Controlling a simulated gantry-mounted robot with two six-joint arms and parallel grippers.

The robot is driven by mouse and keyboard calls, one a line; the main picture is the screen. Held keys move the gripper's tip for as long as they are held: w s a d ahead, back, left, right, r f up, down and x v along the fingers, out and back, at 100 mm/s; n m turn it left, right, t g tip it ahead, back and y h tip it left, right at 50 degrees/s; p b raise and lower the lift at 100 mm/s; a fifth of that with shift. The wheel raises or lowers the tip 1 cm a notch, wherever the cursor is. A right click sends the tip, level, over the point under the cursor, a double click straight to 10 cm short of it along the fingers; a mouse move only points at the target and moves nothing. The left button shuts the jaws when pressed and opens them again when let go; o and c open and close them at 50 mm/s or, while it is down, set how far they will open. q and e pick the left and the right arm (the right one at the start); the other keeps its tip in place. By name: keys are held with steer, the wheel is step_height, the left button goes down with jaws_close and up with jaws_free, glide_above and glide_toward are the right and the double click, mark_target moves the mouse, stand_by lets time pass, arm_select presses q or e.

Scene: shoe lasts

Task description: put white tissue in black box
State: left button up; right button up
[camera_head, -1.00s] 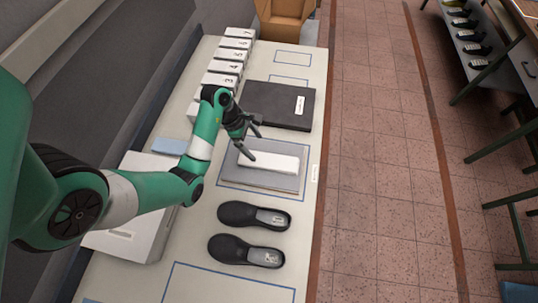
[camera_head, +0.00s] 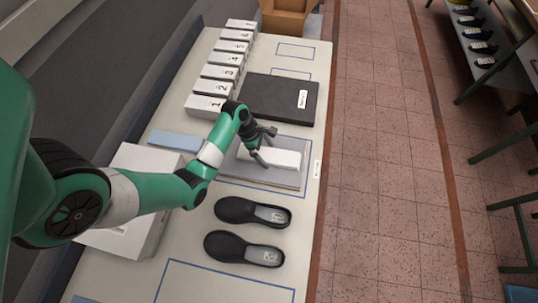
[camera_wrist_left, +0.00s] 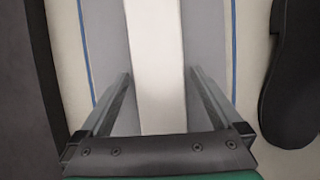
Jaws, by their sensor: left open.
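The white tissue (camera_head: 286,159) lies as a long folded strip on a grey board (camera_head: 288,178) on the table. In the left wrist view the tissue (camera_wrist_left: 156,65) runs up between the two open fingers. My left gripper (camera_head: 261,150) is open and over the left end of the tissue, with a gap on both sides of it. In the left wrist view the left gripper (camera_wrist_left: 158,95) holds nothing. A flat black box (camera_head: 272,98) with a white label lies just beyond the grey board. My right gripper is not in view.
Two black shoes (camera_head: 240,211) lie nearer on the table. Several numbered white boxes (camera_head: 206,104) line the left edge, with an open cardboard box (camera_head: 289,20) at the far end. A white box (camera_head: 125,229) sits under my left arm. A blue flat item (camera_head: 174,140) lies beside it.

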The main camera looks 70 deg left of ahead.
mark_target(267, 156)
arm_select(q)
steer(key=shift+w+f, duration=0.15)
steer(key=shift+f, duration=0.25)
steer(key=c, duration=1.3)
steer(key=shift+o, duration=0.2)
steer(key=shift+r+p, duration=0.35)
steer(key=shift+r, duration=0.3)
steer(key=r, duration=0.1)
steer(key=r+p, duration=0.1)
steer(key=r, duration=0.1)
steer(key=shift+d, duration=0.25)
steer(key=s+d+r+p, duration=0.4)
steer(key=s+d+r, duration=0.2)
steer(key=d, duration=0.6)
step_height(267, 156, up, 3)
steer(key=shift+f, duration=0.1)
